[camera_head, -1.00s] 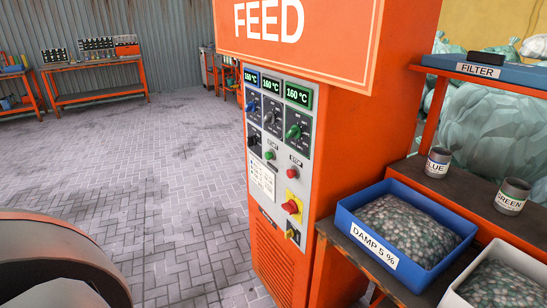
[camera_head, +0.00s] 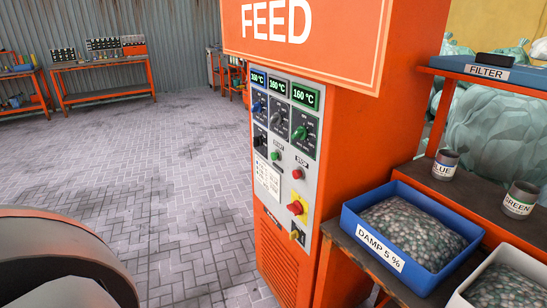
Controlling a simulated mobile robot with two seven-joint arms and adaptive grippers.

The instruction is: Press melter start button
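The orange melter cabinet (camera_head: 388,130) stands in the middle, with a grey control panel (camera_head: 286,160) on its left-facing side. A green button (camera_head: 276,155) sits on the panel below the knobs, and a red button (camera_head: 297,174) is to its right. Small labels above them are too small to read surely. A large red button on a yellow plate (camera_head: 295,208) is lower down, with a yellow-black switch (camera_head: 297,235) under it. Three displays (camera_head: 305,96) at the top read 160 °C or similar, above dials. Neither gripper is in view.
A dark wooden table at the right holds a blue tray of pellets (camera_head: 366,238) marked DAMP 5 %, a white tray (camera_head: 520,262) and cans labelled BLUE (camera_head: 445,165) and GREEN (camera_head: 519,200). The paved floor (camera_head: 170,170) left of the cabinet is clear. Orange benches (camera_head: 106,92) stand far back.

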